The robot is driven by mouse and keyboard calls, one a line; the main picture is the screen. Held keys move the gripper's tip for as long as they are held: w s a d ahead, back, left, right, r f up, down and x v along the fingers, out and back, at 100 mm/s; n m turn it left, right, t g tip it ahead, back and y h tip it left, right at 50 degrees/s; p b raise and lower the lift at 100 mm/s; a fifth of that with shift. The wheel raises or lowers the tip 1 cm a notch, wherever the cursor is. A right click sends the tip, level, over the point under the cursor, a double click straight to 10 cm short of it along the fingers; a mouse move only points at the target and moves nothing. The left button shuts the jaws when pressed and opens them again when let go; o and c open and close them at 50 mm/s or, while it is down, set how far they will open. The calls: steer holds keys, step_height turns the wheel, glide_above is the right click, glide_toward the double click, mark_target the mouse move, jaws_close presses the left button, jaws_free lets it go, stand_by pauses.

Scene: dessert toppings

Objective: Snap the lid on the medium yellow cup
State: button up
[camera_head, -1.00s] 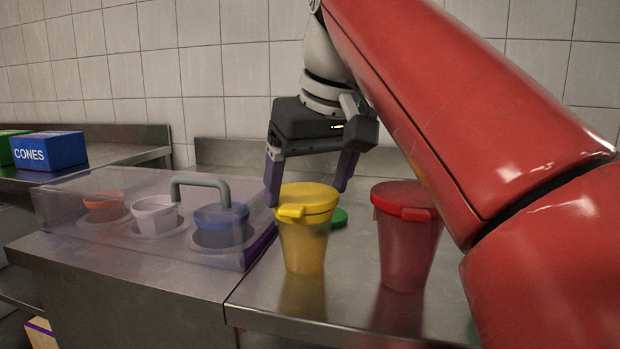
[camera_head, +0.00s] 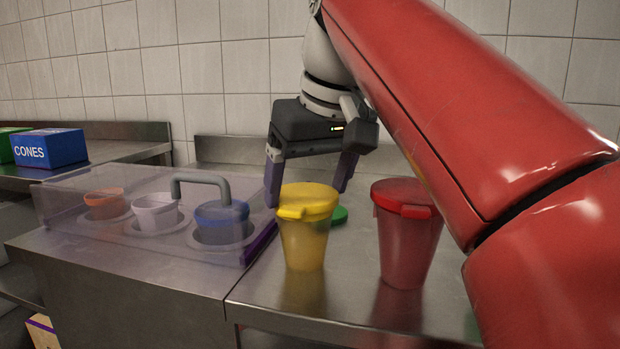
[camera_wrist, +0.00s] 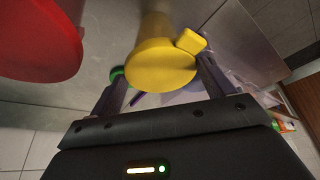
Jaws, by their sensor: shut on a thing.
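The medium yellow cup (camera_head: 303,247) stands upright on the metal counter. Its yellow lid (camera_head: 310,197) sits over the rim, with a tab at the front left. Whether it is fully snapped down cannot be told. My gripper (camera_head: 308,198) reaches down from behind, one finger on each side of the lid, shut on it. In the wrist view, my gripper (camera_wrist: 160,72) has its fingers flanking the round yellow lid (camera_wrist: 160,65), with the cup (camera_wrist: 154,24) beyond it.
A lidded red cup (camera_head: 405,245) stands close to the right, also in the wrist view (camera_wrist: 38,38). A green round thing (camera_head: 339,215) lies behind the yellow cup. A clear case (camera_head: 95,225) with a grey handle covers several small cups on the left. A CONES box (camera_head: 50,148) is farther left.

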steer(key=shift+f, duration=0.1)
stand_by(0.3)
steer(key=o, duration=0.9)
steer(key=shift+r+p, duration=1.15)
steer(key=shift+p, duration=0.05)
steer(key=shift+r+p, duration=0.3)
steer(key=shift+r, duration=1.55)
steer(key=shift+c, duration=0.2)
jaws_close()
